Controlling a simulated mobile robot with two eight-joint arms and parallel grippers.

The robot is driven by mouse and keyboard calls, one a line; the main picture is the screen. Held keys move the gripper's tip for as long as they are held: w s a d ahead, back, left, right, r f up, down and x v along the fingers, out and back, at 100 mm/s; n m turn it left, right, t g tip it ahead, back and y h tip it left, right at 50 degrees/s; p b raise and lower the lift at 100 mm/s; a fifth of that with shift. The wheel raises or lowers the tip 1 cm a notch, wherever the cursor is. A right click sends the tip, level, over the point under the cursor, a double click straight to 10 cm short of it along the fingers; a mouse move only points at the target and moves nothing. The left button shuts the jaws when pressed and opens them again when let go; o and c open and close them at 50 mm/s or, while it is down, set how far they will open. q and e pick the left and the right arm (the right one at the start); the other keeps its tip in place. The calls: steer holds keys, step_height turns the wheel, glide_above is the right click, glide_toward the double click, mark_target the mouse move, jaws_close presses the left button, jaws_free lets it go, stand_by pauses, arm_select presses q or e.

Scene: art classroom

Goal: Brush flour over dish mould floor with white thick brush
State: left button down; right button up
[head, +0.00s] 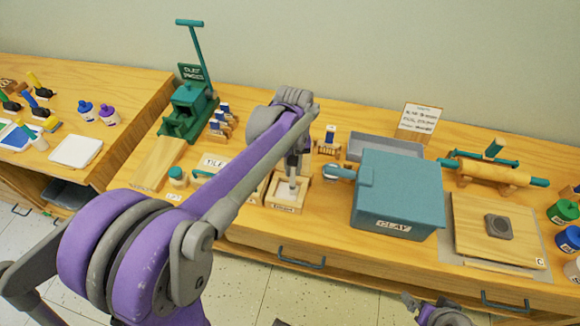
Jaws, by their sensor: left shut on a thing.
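My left gripper (293,167) points down over a small square wooden mould (273,203) with a label on its front. It is shut on a white brush (292,184), held roughly upright. The brush's lower end is inside the mould's walls; I cannot tell whether it touches the floor. Any flour on the mould floor is too small to make out. Part of my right gripper (437,313) shows at the bottom edge, far from the mould; its jaws are not clear.
A teal clay box (400,195) stands right of the mould, with a grey tray (385,148) behind. A green clay press (188,110) is at the back left. A rolling pin (492,172) and wooden board (475,235) are at the right. My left arm hides part of the table.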

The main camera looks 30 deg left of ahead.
arm_select(q)
steer(key=shift+a, duration=0.1)
stand_by(0.3)
steer(key=shift+s+a, duration=0.15)
steer(key=shift+a, duration=0.45)
steer(key=shift+s+a, duration=0.1)
steer(key=shift+a, duration=0.4)
steer(key=shift+s+a, duration=0.15)
steer(key=shift+a, duration=0.15)
steer(key=shift+d, duration=0.15)
